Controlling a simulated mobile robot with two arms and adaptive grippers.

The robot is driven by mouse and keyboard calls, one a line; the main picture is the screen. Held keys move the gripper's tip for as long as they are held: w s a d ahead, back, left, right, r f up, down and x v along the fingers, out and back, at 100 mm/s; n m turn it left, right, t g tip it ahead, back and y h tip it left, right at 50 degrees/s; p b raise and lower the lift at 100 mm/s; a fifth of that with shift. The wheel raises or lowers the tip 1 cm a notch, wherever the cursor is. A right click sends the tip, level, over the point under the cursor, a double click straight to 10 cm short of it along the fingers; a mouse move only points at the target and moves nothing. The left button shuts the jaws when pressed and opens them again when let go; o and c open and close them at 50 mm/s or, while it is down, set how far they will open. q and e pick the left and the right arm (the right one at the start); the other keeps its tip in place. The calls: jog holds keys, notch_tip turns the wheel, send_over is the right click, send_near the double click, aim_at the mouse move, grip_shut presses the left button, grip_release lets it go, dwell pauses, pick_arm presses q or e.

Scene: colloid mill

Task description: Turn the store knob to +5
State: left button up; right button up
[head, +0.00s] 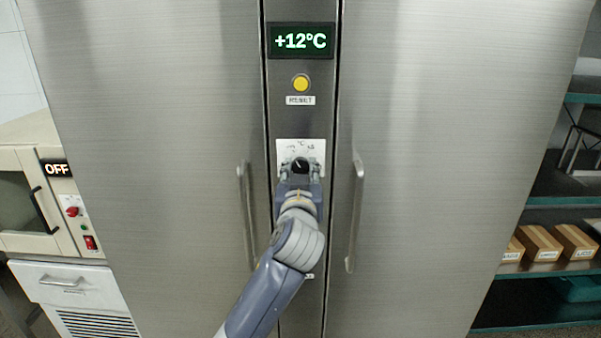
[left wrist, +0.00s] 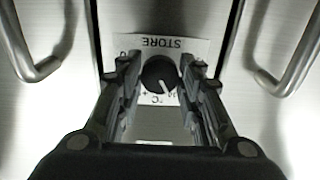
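The store knob (head: 300,166) is a round black dial with a white pointer line on a white scale plate (head: 316,147), on the panel between two steel doors. In the left wrist view the knob (left wrist: 159,74) and the plate lettered STORE (left wrist: 190,46) appear upside down. My left gripper (head: 300,172) is in front of the knob, its fingers on either side. In the left wrist view the fingers of the gripper (left wrist: 160,78) stand apart, with visible gaps to the knob. The display (head: 300,41) above reads +12°C. My right gripper is not in view.
Door handles (head: 246,215) (head: 355,213) flank the panel on both sides. A yellow button (head: 300,83) sits above the knob. An oven (head: 38,190) marked OFF stands at left, and shelves with boxes (head: 538,243) are at right.

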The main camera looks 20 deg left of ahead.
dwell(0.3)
pick_arm(q)
jog(key=m+p, duration=0.3)
jog(key=m, duration=0.1)
jog(key=shift+r, duration=0.15)
jog(key=m+p, duration=0.3)
jog(key=m, duration=0.1)
jog(key=shift+a+m+p, duration=0.1)
jog(key=shift+m+p, duration=1.2)
jog(key=shift+m, duration=0.5)
jog(key=o, duration=1.1)
jog(key=shift+c, duration=0.2)
